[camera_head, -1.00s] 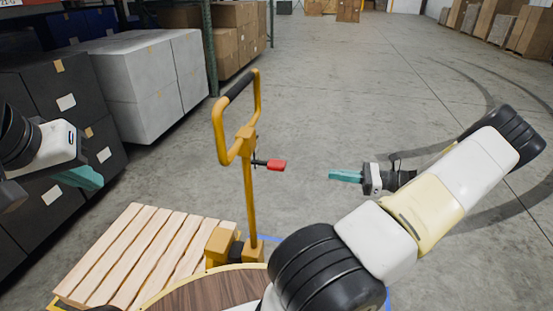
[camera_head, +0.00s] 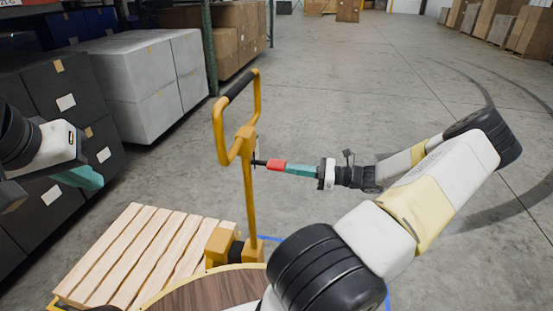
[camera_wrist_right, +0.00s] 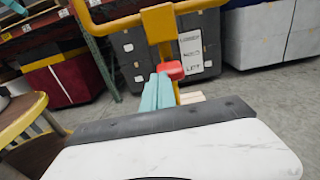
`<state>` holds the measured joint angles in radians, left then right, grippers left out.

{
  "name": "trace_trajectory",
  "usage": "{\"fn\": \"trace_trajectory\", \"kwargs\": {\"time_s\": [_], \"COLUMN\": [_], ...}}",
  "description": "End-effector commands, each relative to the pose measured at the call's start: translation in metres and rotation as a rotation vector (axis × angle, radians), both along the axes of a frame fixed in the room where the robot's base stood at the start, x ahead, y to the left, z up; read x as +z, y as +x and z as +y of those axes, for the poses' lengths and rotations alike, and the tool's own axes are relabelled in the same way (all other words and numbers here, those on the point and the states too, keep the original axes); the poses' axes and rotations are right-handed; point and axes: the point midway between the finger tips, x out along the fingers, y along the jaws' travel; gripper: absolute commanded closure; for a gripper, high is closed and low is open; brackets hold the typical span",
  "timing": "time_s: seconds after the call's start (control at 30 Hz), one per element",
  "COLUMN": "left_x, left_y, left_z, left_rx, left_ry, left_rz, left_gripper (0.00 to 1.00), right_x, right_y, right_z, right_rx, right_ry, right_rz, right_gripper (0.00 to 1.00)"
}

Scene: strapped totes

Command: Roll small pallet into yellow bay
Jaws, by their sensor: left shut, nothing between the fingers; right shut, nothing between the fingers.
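The small wooden pallet (camera_head: 140,255) sits low at the lower left of the head view, beside a yellow pallet jack (camera_head: 248,190) with an upright handle. The jack's red lever tip (camera_head: 276,165) sticks out to the right of its post. My right gripper (camera_head: 288,168) is shut, its teal fingertips at the red tip, seemingly touching it. In the right wrist view the teal fingers (camera_wrist_right: 158,92) point at the red tip (camera_wrist_right: 174,69). My left gripper (camera_head: 92,178) is shut and empty at the left edge. A blue floor line (camera_head: 272,238) shows behind the jack; no yellow bay is identifiable.
A round wood-topped surface (camera_head: 215,292) is at the bottom, close to the jack. Black boxes (camera_head: 45,90) and white boxes (camera_head: 145,80) line the left. Brown cartons (camera_head: 235,35) stand farther back. The grey floor (camera_head: 350,100) to the right is open.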

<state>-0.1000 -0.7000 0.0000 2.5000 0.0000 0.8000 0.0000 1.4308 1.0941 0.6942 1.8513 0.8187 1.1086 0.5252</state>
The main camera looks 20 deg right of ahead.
Motion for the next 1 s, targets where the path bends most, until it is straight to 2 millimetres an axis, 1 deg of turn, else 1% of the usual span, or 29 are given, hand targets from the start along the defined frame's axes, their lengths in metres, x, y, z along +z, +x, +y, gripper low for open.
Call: {"fn": "trace_trajectory", "kwargs": {"time_s": [0.33,0.43,0.6,0.7,0.77,1.0], "left_x": [0.000,0.000,0.000,0.000,0.000,0.000], "left_y": [0.000,0.000,0.000,0.000,0.000,0.000], "left_z": [0.000,0.000,0.000,0.000,0.000,0.000], "left_rx": [0.000,0.000,0.000,0.000,0.000,0.000], "left_ry": [0.000,0.000,0.000,0.000,0.000,0.000], "left_rz": [0.000,0.000,0.000,0.000,0.000,0.000], "left_gripper": [1.00,1.00,1.00,1.00,1.00,1.00], "right_x": [0.000,0.001,0.002,0.002,0.002,0.001], "right_y": [0.001,0.009,0.030,0.037,0.039,0.038], "right_z": [0.002,0.013,0.045,0.056,0.059,0.056], "right_rx": [0.000,0.003,0.007,0.005,0.004,0.001], "right_ry": [0.000,0.001,0.004,0.004,0.005,0.002], "right_rz": [0.000,0.000,-0.001,-0.001,-0.001,0.000], "right_gripper": [1.00,1.00,1.00,1.00,1.00,1.00]}}
